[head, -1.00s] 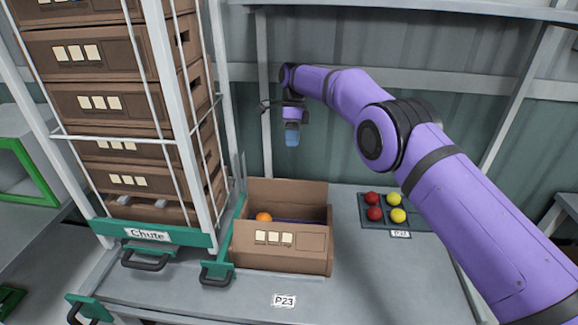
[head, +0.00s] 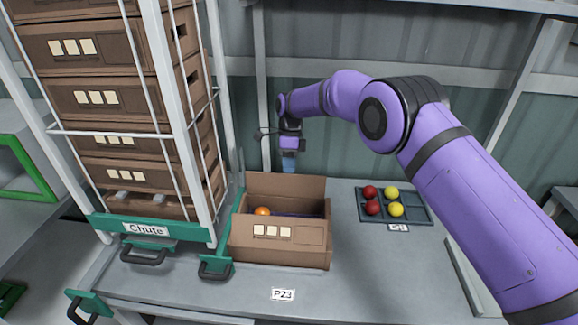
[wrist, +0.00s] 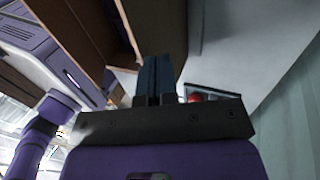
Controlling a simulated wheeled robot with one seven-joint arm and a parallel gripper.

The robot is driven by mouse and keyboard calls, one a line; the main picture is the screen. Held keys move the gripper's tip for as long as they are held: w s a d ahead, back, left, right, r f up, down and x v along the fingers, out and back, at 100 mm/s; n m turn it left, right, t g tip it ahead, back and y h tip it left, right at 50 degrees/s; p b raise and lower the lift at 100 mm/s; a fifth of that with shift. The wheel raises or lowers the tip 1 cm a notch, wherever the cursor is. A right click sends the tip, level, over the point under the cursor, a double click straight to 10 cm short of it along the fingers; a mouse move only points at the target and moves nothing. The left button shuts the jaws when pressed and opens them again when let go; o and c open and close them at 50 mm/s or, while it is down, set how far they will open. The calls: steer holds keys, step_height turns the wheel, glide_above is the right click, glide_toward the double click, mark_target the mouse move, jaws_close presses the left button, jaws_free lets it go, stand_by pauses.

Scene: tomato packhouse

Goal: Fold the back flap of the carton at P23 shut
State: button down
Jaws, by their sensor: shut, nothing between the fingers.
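The open brown carton (head: 275,256) stands on the bench behind the P23 label (head: 283,294). Its back flap (head: 285,186) stands upright along the far side. An orange fruit (head: 262,211) shows inside at the left. My gripper (head: 289,166) points down just behind the back flap, its lower tip partly hidden by the flap's top edge. In the wrist view its blue fingers (wrist: 160,80) are together and empty, close beside brown carton board (wrist: 80,35). I cannot tell whether they touch it.
A tray (head: 425,212) with red and yellow tomatoes sits to the right. The chute (head: 150,231) with stacked crates (head: 100,97) rises at the left. The wall is close behind the bench. Bench space (head: 365,260) is clear right of the carton.

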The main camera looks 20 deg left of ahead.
mark_target(286, 183)
steer(key=shift+s+r, duration=0.1)
stand_by(0.3)
steer(key=shift+s+t, duration=0.2)
steer(key=shift+t, duration=0.1)
steer(key=shift+s+d, duration=0.1)
steer(key=shift+s, duration=0.05)
steer(key=s+d+f+t+y, duration=0.1)
steer(key=s+f+t, duration=0.1)
steer(key=s, duration=0.3)
steer(key=s+d+f+t+y, duration=0.1)
steer(key=s+f+t, duration=0.1)
steer(key=s+t, duration=0.3)
steer(key=shift+d, duration=0.25)
stand_by(0.6)
stand_by(0.6)
